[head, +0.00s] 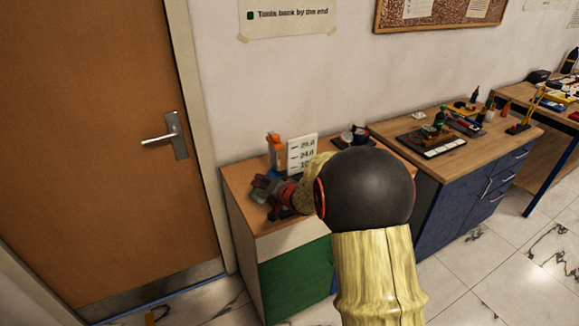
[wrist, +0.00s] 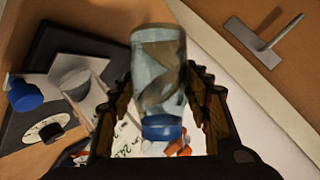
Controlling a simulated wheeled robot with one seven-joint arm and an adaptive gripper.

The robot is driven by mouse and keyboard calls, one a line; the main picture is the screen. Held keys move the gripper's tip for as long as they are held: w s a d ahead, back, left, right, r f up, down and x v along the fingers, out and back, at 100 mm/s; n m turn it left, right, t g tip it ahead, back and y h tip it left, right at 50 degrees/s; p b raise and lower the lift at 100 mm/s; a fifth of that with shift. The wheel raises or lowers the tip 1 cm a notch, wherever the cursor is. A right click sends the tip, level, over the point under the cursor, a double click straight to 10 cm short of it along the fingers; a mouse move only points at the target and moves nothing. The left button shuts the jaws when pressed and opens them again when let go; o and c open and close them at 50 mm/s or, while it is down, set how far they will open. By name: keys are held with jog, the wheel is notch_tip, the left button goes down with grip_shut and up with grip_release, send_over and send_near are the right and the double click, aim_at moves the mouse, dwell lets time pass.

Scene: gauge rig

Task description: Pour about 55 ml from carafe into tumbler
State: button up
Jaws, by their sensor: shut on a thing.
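The carafe (wrist: 158,60) is a clear, bluish vessel with a blue band at its lower end in the wrist view. My gripper (wrist: 160,92) is shut on it, with one dark toothed finger on each side. A pale, see-through cup (wrist: 76,82), which looks like the tumbler, is left of the carafe, apart from it, by a dark board. The liquid level in either vessel cannot be made out. In the head view my gripper (head: 272,190) is over the small cabinet, and my arm hides part of that area.
A white card with numbers (head: 302,154) and an orange bottle (head: 275,150) stand at the back of the cabinet top (head: 240,177). A blue object (wrist: 24,94) and a round dial (wrist: 46,131) are left in the wrist view. A cluttered workbench (head: 470,150) stands to the right.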

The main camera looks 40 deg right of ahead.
jog(key=shift+s+a+p, duration=0.15)
jog(key=shift+s+p, duration=0.05)
jog(key=shift+p, duration=0.25)
jog(key=shift+w+f+m+y, duration=0.1)
jog(key=shift+f+m+y, duration=0.2)
jog(key=shift+m, duration=0.1)
jog(key=shift+w+y+p, duration=0.1)
jog(key=shift+y+p, duration=0.2)
jog(key=shift+a+r+m+t+y+p, duration=0.2)
jog(key=shift+r+m+t+y+p, duration=0.25)
jog(key=shift+r+m+p, duration=0.2)
jog(key=shift+r+m, duration=0.1)
jog(key=shift+m, duration=0.15)
jog(key=shift+r+m+y, duration=0.4)
jog(key=shift+r+y, duration=0.05)
jog(key=shift+y, duration=0.1)
jog(key=shift+d+m+t+p, duration=0.25)
jog(key=shift+m+p, duration=0.05)
jog(key=shift+p, duration=0.9)
jog(key=shift+a, duration=0.15)
jog(key=shift+p, duration=0.65)
